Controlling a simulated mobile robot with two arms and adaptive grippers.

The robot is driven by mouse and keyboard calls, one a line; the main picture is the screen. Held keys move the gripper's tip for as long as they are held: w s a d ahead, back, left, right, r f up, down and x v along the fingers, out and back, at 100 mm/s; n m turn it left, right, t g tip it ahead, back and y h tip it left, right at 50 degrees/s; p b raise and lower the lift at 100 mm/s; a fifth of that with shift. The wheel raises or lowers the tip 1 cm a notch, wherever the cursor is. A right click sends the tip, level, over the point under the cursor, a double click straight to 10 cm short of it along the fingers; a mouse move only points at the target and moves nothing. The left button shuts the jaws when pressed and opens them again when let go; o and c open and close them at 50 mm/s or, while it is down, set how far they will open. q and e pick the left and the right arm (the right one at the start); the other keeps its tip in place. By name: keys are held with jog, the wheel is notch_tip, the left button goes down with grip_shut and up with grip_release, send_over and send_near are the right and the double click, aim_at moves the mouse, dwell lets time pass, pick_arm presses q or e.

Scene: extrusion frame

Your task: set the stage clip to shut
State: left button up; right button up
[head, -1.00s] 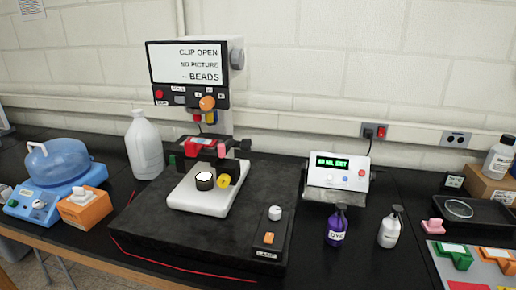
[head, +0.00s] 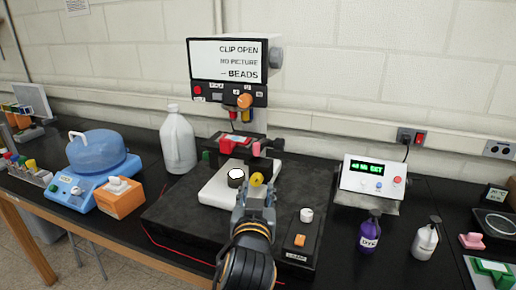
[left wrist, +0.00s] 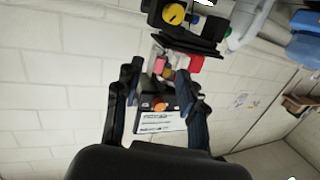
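The microscope (head: 229,72) stands at the back of the bench, and its screen (head: 228,58) reads "CLIP OPEN, NO PICTURE, BEADS". Its stage carries a red block (head: 235,146) and a small pink tab (head: 256,149) beside black parts. I cannot tell which part is the stage clip. A yellow knob (head: 257,179) sits at the front of the stage. My left gripper (head: 256,192) is just in front of this knob. In the left wrist view its fingers (left wrist: 160,84) are spread and empty, with the pink tab (left wrist: 160,65) and red block beyond. My right gripper is not in view.
The black base (head: 180,215) bears a small panel with an orange switch (head: 300,240). A display box (head: 372,180) and two small bottles stand right.

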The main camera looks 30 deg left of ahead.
aim_at(257, 150)
pick_arm(q)
jog(key=shift+n+y, duration=0.4)
jog(key=shift+y, duration=0.2)
jog(key=w+a+r+p, duration=0.1)
jog(key=w+a, duration=0.1)
jog(key=w, duration=0.1)
jog(key=w+a+r+p, duration=0.1)
jog(key=w+a, duration=0.2)
jog(key=w, duration=0.1)
jog(key=w+a+r+p, duration=0.1)
jog(key=w+a+p, duration=0.1)
jog(key=w, duration=0.2)
jog(key=shift+a+r, duration=0.2)
jog(key=shift+r, duration=0.15)
jog(key=shift+w+a, duration=0.3)
jog(key=shift+w, duration=0.1)
jog(key=shift+f, duration=0.1)
grip_shut()
